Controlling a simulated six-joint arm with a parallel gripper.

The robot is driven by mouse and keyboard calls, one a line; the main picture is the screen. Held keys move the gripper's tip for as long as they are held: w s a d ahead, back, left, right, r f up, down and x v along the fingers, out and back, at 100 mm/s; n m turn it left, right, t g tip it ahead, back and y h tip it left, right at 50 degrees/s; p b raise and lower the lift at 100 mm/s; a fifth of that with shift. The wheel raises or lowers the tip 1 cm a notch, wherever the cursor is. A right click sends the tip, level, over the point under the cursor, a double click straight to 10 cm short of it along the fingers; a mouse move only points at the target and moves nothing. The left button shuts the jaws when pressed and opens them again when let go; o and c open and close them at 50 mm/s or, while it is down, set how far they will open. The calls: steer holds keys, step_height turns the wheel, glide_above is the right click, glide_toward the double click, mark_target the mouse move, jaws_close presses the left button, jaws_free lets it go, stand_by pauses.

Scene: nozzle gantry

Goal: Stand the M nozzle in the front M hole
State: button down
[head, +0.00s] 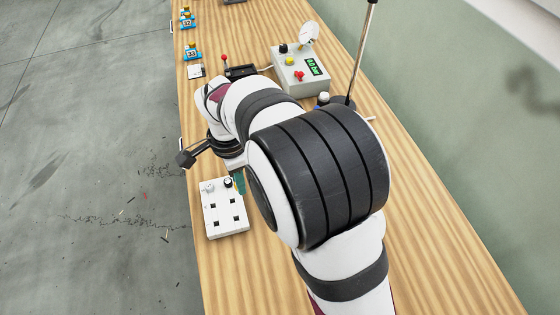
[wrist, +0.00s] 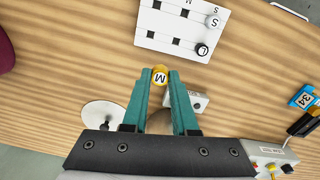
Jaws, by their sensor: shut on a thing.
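In the wrist view, my gripper (wrist: 161,78) has its teal fingers shut on the yellow M nozzle (wrist: 160,77), whose M label faces the camera. The nozzle appears just short of the edge of the white holed block (wrist: 145,24), apart from it in the picture; its height above the table is unclear. The block has dark square holes. A white S nozzle (wrist: 212,21) and a black L nozzle (wrist: 203,49) stand at its right side. In the head view, the block (head: 228,232) lies near the table's left edge, and my arm hides most of my gripper (head: 239,183).
A small white box (wrist: 200,102) and a white disc (wrist: 103,114) show beside the fingers. Blue numbered items (head: 192,52) line the left edge. Table right of my arm is bare.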

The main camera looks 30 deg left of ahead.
steer(key=s+a+f, duration=0.2)
steer(key=s+a, duration=0.2)
steer(key=a, duration=0.3)
glide_above(210, 200)
steer(key=d, duration=0.2)
steer(key=shift+s+a+f, duration=0.1)
steer(key=shift+s+f, duration=0.1)
steer(key=shift+f, duration=0.95)
steer(key=shift+s+a+f, duration=0.1)
steer(key=shift+s+f, duration=0.1)
steer(key=shift+f, duration=0.95)
steer(key=shift+f, duration=1.5)
steer(key=c, duration=0.6)
jaws_free()
steer(key=shift+r, duration=3.5)
